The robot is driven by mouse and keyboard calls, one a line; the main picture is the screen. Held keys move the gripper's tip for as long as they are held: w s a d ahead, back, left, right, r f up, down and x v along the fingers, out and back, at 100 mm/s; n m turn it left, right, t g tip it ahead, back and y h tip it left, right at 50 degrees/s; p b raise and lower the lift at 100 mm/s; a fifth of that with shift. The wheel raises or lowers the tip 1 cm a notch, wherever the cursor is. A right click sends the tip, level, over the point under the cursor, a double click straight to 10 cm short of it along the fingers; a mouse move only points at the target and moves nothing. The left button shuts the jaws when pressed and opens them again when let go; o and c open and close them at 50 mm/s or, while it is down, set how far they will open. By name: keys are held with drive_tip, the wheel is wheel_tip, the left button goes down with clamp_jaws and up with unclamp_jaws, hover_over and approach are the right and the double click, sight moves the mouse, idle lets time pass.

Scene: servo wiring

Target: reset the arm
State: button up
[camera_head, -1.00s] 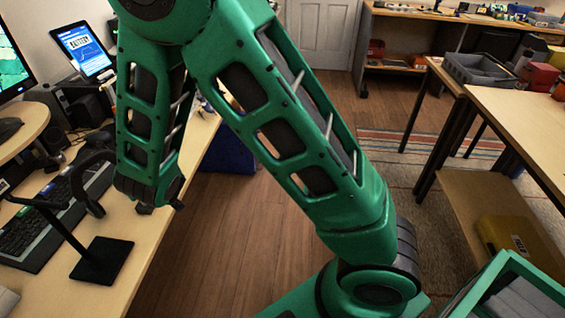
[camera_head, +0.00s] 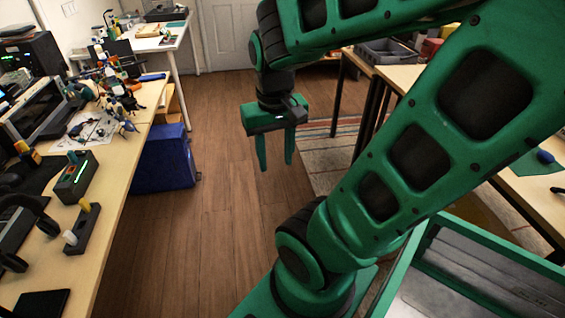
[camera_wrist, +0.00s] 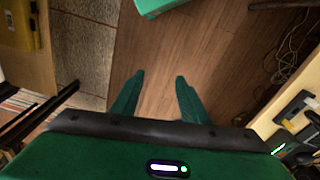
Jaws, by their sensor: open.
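My gripper (camera_head: 276,150) hangs below my green arm in the middle of the head view, with its fingers pointing down over the wooden floor (camera_head: 220,230). The two green fingers are spread apart with nothing between them. In the wrist view my gripper (camera_wrist: 158,80) also shows open and empty, with bare floor beyond the fingertips. It is apart from both tables. My arm is bent and covers much of the right side of the head view.
A long workbench (camera_head: 110,215) on the left carries electronics and tools. A blue box (camera_head: 163,160) stands on the floor beside it. Tables with a grey crate (camera_head: 385,50) stand at the right. The floor between is clear.

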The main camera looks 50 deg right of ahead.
drive_tip(key=shift+y, duration=0.4)
drive_tip(key=s, duration=0.2)
drive_tip(key=s+a, duration=0.1)
drive_tip(key=s, duration=0.1)
drive_tip(key=shift+s+r, duration=0.1)
drive_tip(key=shift+r, duration=0.2)
idle(0.6)
